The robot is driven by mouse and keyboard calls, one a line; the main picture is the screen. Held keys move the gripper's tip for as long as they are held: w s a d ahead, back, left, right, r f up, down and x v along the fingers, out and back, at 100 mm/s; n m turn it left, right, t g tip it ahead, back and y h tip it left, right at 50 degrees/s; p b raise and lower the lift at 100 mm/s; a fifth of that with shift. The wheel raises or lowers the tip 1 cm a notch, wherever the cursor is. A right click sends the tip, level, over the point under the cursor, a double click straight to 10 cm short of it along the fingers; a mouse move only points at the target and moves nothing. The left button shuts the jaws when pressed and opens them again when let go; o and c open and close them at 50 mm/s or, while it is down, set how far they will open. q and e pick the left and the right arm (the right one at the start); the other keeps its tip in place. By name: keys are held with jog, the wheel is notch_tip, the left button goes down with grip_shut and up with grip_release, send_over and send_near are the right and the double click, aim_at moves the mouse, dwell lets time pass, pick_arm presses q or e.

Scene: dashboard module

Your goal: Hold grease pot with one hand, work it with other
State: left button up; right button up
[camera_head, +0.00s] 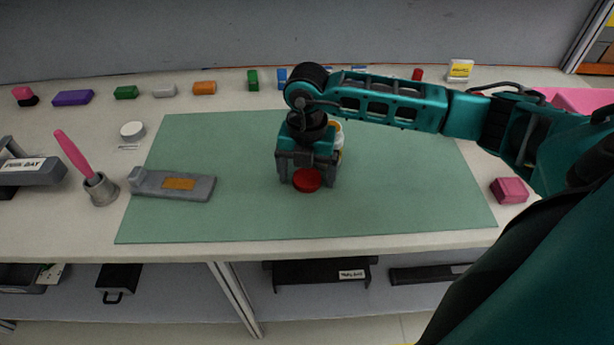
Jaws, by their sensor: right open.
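My right gripper (306,184) points down over the green mat (400,190), its jaws open. A round red piece like a lid (307,181) shows low between its two fingers; I cannot tell whether the fingers touch it. A white and yellowish round object (339,140), perhaps the grease pot, is just behind the gripper and mostly hidden by it. A grey metal cup (101,190) holding a pink-handled tool (73,155) stands at the left, off the mat. My left gripper is not in view.
A grey fixture with an orange patch (172,186) lies on the mat's left part. Several coloured blocks line the back of the table. A pink block (509,190) sits at the right. A white round piece (132,129) lies left of the mat. The mat's front right is clear.

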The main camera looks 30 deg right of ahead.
aim_at(307, 177)
jog(key=c, duration=1.2)
jog(key=shift+r, duration=0.15)
notch_tip(307, 177, up, 20)
jog(key=shift+f+p, duration=0.15)
jog(key=shift+p, duration=0.3)
